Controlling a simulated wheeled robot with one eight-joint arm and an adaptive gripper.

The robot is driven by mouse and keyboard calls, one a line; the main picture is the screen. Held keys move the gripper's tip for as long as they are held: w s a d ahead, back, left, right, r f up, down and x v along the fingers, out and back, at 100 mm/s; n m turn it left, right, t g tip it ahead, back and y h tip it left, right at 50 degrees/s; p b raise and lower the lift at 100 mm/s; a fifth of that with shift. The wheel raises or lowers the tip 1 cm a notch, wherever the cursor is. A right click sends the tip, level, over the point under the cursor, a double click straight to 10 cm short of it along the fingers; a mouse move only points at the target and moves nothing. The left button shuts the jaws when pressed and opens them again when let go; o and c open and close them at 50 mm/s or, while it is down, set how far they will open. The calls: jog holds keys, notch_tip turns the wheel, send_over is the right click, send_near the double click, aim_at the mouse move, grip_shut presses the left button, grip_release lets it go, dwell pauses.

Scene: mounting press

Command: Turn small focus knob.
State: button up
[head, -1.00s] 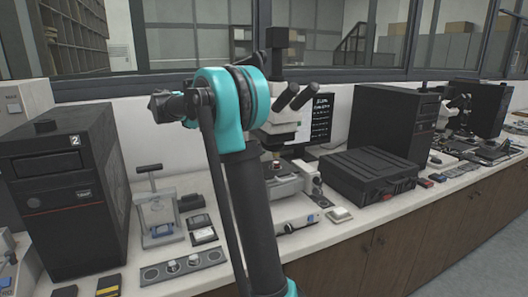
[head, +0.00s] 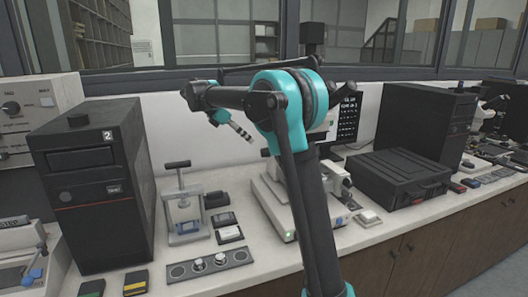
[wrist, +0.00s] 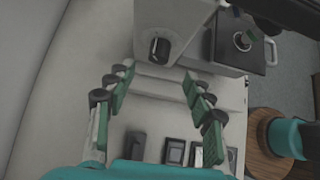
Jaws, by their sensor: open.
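The microscope (head: 269,205) stands on the bench, its middle largely hidden behind my arm. Knobs (head: 347,183) show on its right side in the head view; I cannot tell which is the small focus knob. In the wrist view a dark knob (wrist: 160,49) sits on a pale grey body, beyond the fingertips and roughly in line with the gap between them. My gripper (wrist: 156,82) is open, green pads apart, with nothing between them. In the head view my gripper (head: 240,130) points down and right, above the bench and left of the microscope.
A black computer tower (head: 95,190) and a small press (head: 182,212) stand to the left. A control strip (head: 210,263) lies in front. A black case (head: 398,178) is right of the microscope. Small boxes (head: 222,220) lie between press and microscope.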

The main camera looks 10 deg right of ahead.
aim_at(263, 150)
jog(key=x, duration=1)
jog(key=shift+d+f, duration=0.1)
jog(key=shift+c, duration=0.4)
jog(key=c, duration=1.1)
jog(key=shift+s, duration=0.1)
